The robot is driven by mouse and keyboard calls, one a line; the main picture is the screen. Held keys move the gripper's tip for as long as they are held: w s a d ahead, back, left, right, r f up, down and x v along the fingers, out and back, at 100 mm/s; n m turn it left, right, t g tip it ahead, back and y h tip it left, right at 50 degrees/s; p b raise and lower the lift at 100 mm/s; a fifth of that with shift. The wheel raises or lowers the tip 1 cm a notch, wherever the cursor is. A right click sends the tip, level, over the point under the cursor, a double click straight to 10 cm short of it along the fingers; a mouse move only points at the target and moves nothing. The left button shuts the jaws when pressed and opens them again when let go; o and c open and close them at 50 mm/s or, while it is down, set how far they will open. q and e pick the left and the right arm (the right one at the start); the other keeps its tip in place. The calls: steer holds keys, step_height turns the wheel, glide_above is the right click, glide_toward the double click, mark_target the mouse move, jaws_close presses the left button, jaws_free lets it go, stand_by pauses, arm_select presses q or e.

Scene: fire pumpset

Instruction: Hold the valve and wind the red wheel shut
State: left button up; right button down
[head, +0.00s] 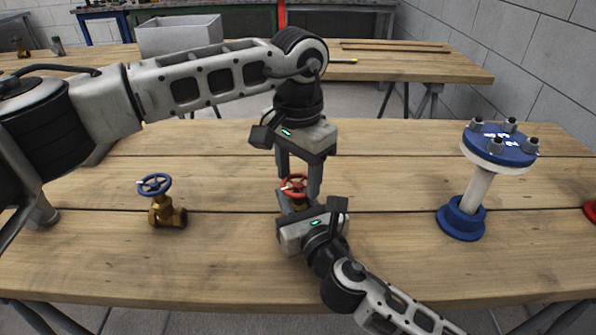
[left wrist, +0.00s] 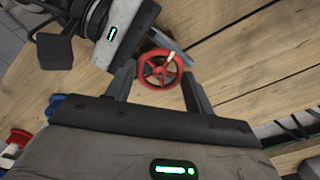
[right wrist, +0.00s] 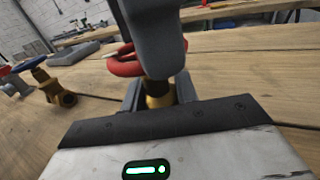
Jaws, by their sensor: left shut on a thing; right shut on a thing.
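The valve with the red wheel (head: 294,183) stands near the middle of the wooden table. My left gripper (head: 299,187) reaches down from above, its fingers shut on the red wheel's rim, one on each side. In the left wrist view the red wheel (left wrist: 160,69) lies between the fingertips, with a small pale mark on its rim. My right gripper (head: 299,207) comes in low from the front and is shut on the brass valve body (right wrist: 158,92) below the wheel. In the right wrist view a left finger hides part of the wheel (right wrist: 122,66).
A brass valve with a blue wheel (head: 163,205) stands to the left. A blue flanged pipe piece (head: 480,180) stands to the right. A red object (head: 590,210) shows at the right edge. A grey bin (head: 180,37) sits on the table behind.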

arm_select(q)
steer(key=shift+w+r+m, duration=0.1)
steer(key=shift+m, duration=0.2)
stand_by(0.4)
steer(key=o, duration=1)
step_height(320, 180, up, 12)
